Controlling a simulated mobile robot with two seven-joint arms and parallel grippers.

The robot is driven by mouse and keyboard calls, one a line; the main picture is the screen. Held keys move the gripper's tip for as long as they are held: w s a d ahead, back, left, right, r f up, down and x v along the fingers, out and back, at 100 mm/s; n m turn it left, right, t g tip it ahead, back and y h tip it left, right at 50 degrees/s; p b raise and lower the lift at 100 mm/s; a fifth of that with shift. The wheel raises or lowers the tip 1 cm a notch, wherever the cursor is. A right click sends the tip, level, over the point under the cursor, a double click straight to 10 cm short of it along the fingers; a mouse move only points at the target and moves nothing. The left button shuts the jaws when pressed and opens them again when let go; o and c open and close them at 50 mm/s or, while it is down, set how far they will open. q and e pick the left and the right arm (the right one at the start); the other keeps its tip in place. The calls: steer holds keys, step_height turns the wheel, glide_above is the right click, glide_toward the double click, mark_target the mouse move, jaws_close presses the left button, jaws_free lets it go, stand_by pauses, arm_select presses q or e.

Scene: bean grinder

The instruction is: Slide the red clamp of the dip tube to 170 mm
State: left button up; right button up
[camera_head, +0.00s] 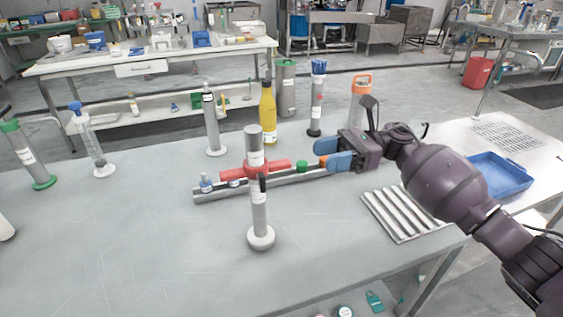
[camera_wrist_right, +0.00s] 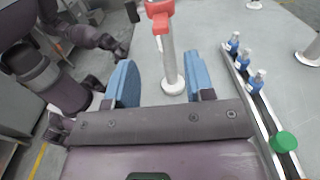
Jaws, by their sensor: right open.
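The dip tube (camera_head: 259,213) is a grey upright cylinder on a round white foot, standing on the grey table. The red clamp (camera_head: 232,173) sits around its upper part, with red arms sticking out to both sides; a dark upright piece shows just below it. Scale marks are too small to read. My right gripper (camera_head: 332,153) has blue fingers, is open and empty, and is to the right of the clamp, apart from it. In the right wrist view the tube (camera_wrist_right: 170,62) and red clamp (camera_wrist_right: 160,18) appear beyond the gap between the fingers. My left gripper is not in view.
A metal rail (camera_head: 318,177) with small blue-capped and green-capped vials runs behind the tube. A yellow bottle (camera_head: 268,115) and several cylinders stand further back. A ridged metal tray (camera_head: 402,213) and blue tray (camera_head: 497,172) lie right.

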mark_target(290, 163)
steer(key=p+x, duration=0.1)
steer(key=x, duration=0.9)
steer(key=shift+a+p, duration=0.2)
steer(key=shift+p, duration=0.15)
steer(key=shift+f, duration=0.15)
jaws_close()
